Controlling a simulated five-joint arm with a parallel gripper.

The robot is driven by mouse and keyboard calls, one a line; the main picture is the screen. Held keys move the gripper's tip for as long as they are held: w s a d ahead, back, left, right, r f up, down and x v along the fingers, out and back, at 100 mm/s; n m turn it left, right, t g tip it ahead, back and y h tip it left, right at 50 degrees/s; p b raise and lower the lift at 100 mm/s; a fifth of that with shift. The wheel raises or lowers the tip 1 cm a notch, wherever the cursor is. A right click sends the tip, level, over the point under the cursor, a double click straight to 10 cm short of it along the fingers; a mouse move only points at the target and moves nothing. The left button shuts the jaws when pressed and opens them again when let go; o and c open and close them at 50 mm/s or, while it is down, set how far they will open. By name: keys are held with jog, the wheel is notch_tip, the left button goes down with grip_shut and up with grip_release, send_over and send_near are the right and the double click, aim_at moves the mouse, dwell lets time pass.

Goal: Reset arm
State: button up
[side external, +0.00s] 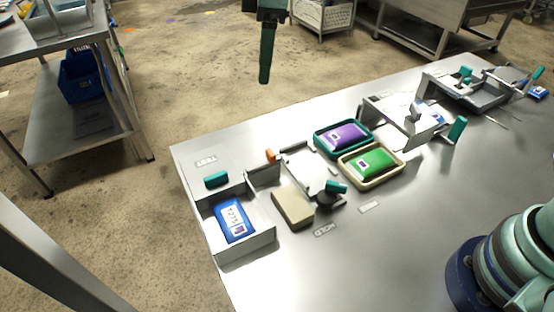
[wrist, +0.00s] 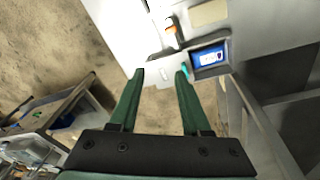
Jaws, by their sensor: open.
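My gripper shows in the wrist view (wrist: 160,75) with two green fingers spread apart and nothing between them. In the side external view its green finger (side external: 265,60) hangs at the top, over the floor beyond the far table edge, clear of everything on the table. My arm's base shows at the right of that view. The steel table (side external: 400,245) carries a blue pouch (side external: 234,219) in a grey open holder at its left end. A purple pouch (side external: 345,137) lies in a teal tray and a green pouch (side external: 372,162) lies in a cream tray.
A beige block (side external: 293,208) and a fixture with a teal handle (side external: 336,187) stand near the trays. Further fixtures (side external: 480,90) stand at the right. A shelf cart (side external: 80,130) with a blue bin stands at left. The table's front middle is clear.

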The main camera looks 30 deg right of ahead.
jog(key=s+d+r+m+t, duration=0.1)
jog(key=s+d+r+m, duration=0.15)
jog(key=d, duration=0.45)
jog(key=s+d+r+m+t, duration=0.1)
jog(key=s+d+m, duration=0.3)
jog(key=d, duration=0.3)
jog(key=s+d+f+m+t, duration=0.2)
jog(key=s+d+f+m, duration=0.3)
jog(key=s+d, duration=0.4)
jog(key=shift+m+h, duration=0.4)
jog(key=shift+m, duration=0.15)
